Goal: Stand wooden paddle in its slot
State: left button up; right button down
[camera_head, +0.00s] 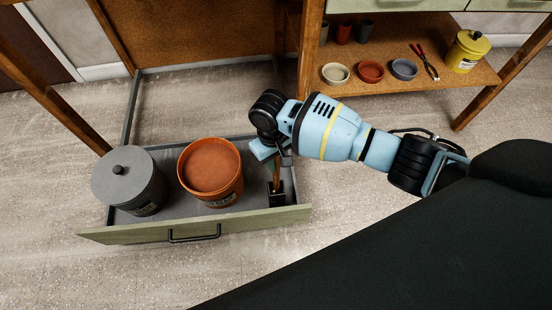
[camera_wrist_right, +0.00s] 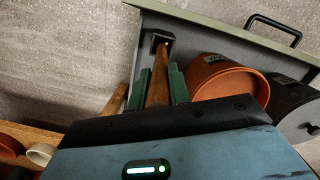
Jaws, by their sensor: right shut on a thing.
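The wooden paddle (camera_head: 276,179) is a slim brown piece held roughly upright over the right end of the open drawer. My right gripper (camera_head: 274,158) is shut on it, and the green fingers flank it in the right wrist view (camera_wrist_right: 161,88). The far end of the paddle (camera_wrist_right: 160,62) meets the mouth of the slot, a small black square holder (camera_wrist_right: 167,37), also visible in the head view (camera_head: 277,200). I cannot tell how deep the end sits in it. The paddle's upper part is hidden by my gripper. My left gripper is out of view.
The open drawer (camera_head: 240,226) has a green front with a black handle. In it stand an orange tub (camera_head: 222,190) left of the slot and a grey lidded tub (camera_head: 125,180) farther left. A shelf (camera_head: 385,83) with bowls, pliers and a yellow pot (camera_head: 467,50) is at upper right.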

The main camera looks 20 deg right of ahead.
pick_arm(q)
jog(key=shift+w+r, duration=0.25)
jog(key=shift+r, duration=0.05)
pick_arm(e)
jog(key=shift+f, duration=0.1)
dwell(0.5)
jog(key=c, duration=1.2)
grip_release()
jog(key=shift+c, duration=0.2)
pick_arm(q)
jog(key=shift+p, duration=0.3)
pick_arm(e)
jog(key=shift+r+p, duration=2.15)
jog(key=shift+r, duration=0.25)
jog(key=shift+r+p, duration=0.8)
jog(key=shift+r, duration=0.05)
jog(key=shift+r+p, duration=0.35)
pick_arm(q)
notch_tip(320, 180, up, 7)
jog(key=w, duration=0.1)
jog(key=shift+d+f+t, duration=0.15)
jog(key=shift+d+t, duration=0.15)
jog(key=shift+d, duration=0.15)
pick_arm(e)
jog(key=shift+f, duration=0.1)
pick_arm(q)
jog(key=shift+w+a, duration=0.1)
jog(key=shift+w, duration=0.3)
